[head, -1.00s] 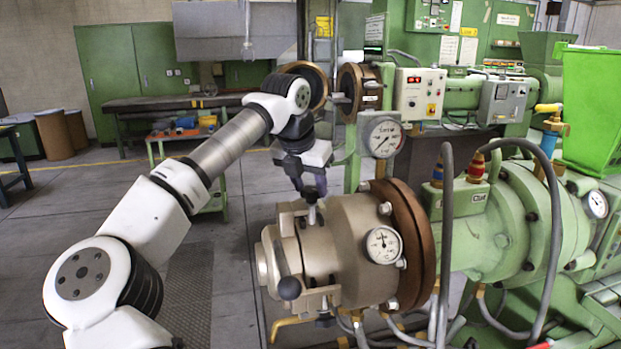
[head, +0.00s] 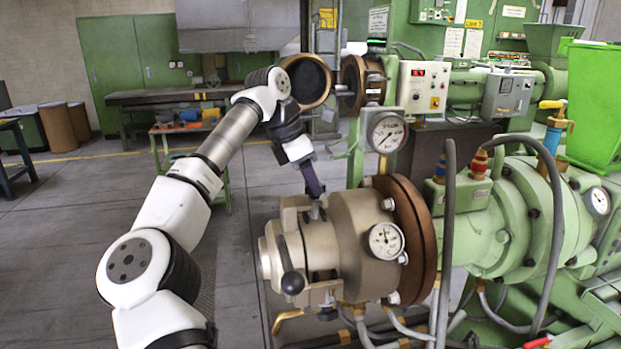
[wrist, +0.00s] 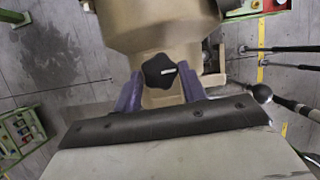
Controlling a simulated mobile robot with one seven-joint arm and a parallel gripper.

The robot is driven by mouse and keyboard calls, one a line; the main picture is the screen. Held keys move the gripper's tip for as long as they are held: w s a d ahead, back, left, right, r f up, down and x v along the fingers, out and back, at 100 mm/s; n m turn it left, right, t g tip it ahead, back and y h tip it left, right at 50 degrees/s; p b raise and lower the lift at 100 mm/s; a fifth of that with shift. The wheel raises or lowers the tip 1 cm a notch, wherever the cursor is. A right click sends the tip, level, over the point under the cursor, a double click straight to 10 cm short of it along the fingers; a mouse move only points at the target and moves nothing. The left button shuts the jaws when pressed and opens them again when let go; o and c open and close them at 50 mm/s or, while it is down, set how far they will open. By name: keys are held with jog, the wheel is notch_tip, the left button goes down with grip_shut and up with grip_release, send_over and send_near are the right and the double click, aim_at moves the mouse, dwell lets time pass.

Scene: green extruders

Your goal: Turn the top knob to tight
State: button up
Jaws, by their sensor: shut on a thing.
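The top knob (wrist: 157,72) is black and lobed, with a white mark, and shows in the wrist view on top of the beige extruder head (wrist: 130,28). My gripper (wrist: 161,82) has its purple fingers on both sides of the knob and is shut on it. In the head view my gripper (head: 316,194) reaches down, tilted, to the top of the beige extruder head (head: 350,245). The fingers mostly hide the knob there. The white mark points to the right in the wrist view.
A lever with a dark ball (head: 293,283) sticks out from the front of the extruder head; the ball also shows in the wrist view (wrist: 262,93). A pressure gauge (head: 386,240) sits to the right. Grey hoses (head: 447,220) stand further right. Open floor lies left.

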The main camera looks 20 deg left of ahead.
jog(key=shift+m, duration=0.3)
dwell(0.4)
jog(key=o, duration=1)
jog(key=shift+r, duration=0.1)
jog(key=shift+v, duration=6.85)
jog(key=shift+w, duration=0.2)
